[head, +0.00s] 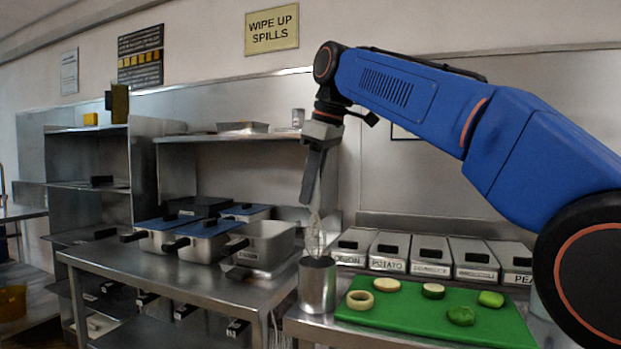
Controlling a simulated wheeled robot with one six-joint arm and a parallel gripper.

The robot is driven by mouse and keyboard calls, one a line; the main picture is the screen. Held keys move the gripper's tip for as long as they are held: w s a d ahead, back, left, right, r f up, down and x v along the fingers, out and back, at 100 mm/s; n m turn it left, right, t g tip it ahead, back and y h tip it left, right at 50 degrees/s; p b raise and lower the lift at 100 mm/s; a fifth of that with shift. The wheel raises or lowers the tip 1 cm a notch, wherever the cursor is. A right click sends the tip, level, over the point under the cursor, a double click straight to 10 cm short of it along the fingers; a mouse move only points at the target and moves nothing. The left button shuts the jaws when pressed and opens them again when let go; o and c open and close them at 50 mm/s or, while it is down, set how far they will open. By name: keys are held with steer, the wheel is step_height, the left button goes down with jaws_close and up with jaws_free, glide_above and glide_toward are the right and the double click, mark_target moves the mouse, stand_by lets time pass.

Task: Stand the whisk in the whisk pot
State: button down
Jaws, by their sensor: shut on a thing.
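My gripper (309,198) points down above the whisk pot and is shut on the whisk. The whisk (315,238) is thin and pale, with its wire loops hanging downward, close to upright. Its handle is mostly hidden between the fingers. The whisk pot (317,289) is a metal cylinder with a dark open top, standing at the left end of the right counter. The loops' lower end meets the pot's rim in the picture; I cannot tell whether it is inside the mouth or just behind it.
A green board (400,328) with several cut vegetable pieces lies right of the pot. Labelled metal bins (430,257) stand behind it. Lidded pans (200,240) and an open pan (262,241) crowd the left counter. A shelf (230,137) is behind.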

mark_target(313, 219)
steer(key=shift+f, duration=4.55)
steer(key=c, duration=1.5)
jaws_free()
steer(key=shift+o, duration=0.2)
